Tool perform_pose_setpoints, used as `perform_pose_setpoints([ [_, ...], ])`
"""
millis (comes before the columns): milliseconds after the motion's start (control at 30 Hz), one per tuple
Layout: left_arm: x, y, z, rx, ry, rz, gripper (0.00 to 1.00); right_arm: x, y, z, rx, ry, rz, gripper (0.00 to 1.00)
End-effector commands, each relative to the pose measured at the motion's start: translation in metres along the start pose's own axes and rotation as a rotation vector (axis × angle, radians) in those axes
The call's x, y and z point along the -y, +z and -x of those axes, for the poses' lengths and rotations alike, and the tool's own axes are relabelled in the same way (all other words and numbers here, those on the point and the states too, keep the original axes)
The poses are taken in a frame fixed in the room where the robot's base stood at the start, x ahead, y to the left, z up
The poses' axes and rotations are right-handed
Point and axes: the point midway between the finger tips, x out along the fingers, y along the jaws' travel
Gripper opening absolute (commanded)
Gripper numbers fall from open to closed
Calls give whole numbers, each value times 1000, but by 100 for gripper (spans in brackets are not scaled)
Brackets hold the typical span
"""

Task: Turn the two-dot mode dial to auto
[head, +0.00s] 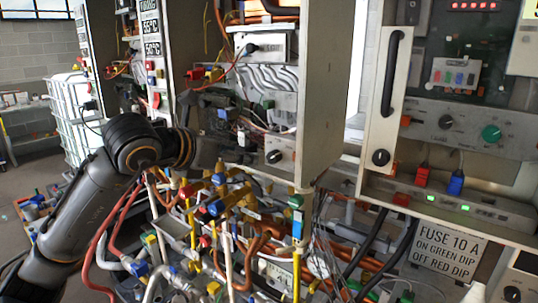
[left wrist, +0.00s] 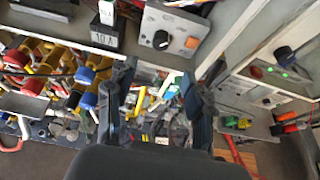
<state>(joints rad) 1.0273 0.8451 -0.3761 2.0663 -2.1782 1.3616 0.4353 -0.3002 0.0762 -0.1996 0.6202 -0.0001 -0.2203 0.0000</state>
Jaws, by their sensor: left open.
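A black dial (head: 274,156) sits on a small pale panel low in the open middle cabinet. A black dial with a white mark (left wrist: 161,40) shows in the left wrist view on a pale panel beside an orange button (left wrist: 191,42). The dots and lettering are too small to read, so I cannot tell which dial is the two-dot one. My left gripper (left wrist: 168,76) is open and empty, its fingers pointing toward that panel with the dial beyond and between them. In the head view the gripper (head: 218,118) is dark and partly lost against the cabinet, left of the dial.
Brass valves with coloured handles (head: 215,200) and pipes crowd below the cabinet. The cabinet's side wall (head: 322,100) stands right of the dial. The right cabinet carries a green knob (head: 491,133), another black dial (head: 446,122) and a black handle (head: 391,72).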

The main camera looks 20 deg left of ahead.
Motion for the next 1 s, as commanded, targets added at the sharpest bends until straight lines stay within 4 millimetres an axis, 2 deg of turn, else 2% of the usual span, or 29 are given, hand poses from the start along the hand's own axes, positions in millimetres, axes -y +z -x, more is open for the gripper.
perform_pose_setpoints([
  [33,1,3,-10,-3,-5,4,52,3,-2,8,-1,-4,-1,61],
  [300,1,4,-68,-3,-6,5,52,3,-4,30,-1,-4,-1,61],
  [500,1,2,-98,-1,-5,4,52,-2,-4,40,0,2,2,61],
  [700,1,0,-111,-1,-4,2,52,-6,-3,43,1,6,3,61],
  [967,1,0,-112,0,-4,1,52,-6,-3,43,1,6,3,61],
  [1000,1,0,-112,0,-4,1,44,-6,-3,43,1,6,3,61],
])
